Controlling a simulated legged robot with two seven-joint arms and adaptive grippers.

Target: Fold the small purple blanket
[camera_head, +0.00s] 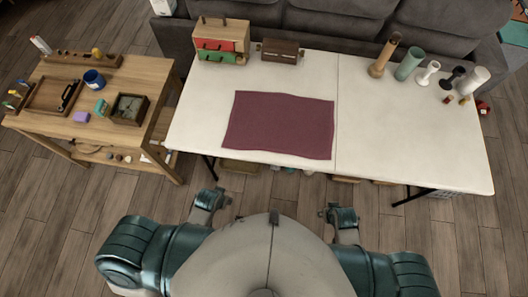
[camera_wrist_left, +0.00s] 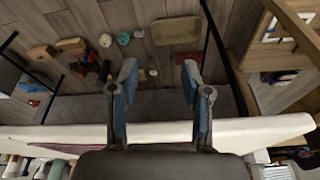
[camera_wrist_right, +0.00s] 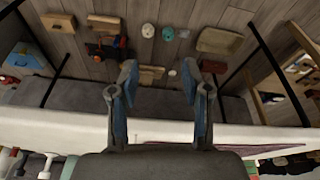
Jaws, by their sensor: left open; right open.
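The small purple blanket (camera_head: 278,125) lies flat and spread out on the left half of the white table (camera_head: 420,150), close to its front edge. No fold shows in it. My left gripper (camera_head: 216,197) is low in front of the table, short of the blanket's left part. In the left wrist view its two fingers (camera_wrist_left: 159,70) are apart with nothing between them. My right gripper (camera_head: 331,211) is in front of the table near the blanket's right side. In the right wrist view its fingers (camera_wrist_right: 159,70) are also apart and empty.
A small drawer cabinet (camera_head: 222,38) and a brown box (camera_head: 281,51) stand behind the blanket. Several vases and candlesticks, one of them green (camera_head: 408,64), stand at the back right. A wooden side table (camera_head: 60,120) with odds and ends stands left. The table's front right is clear.

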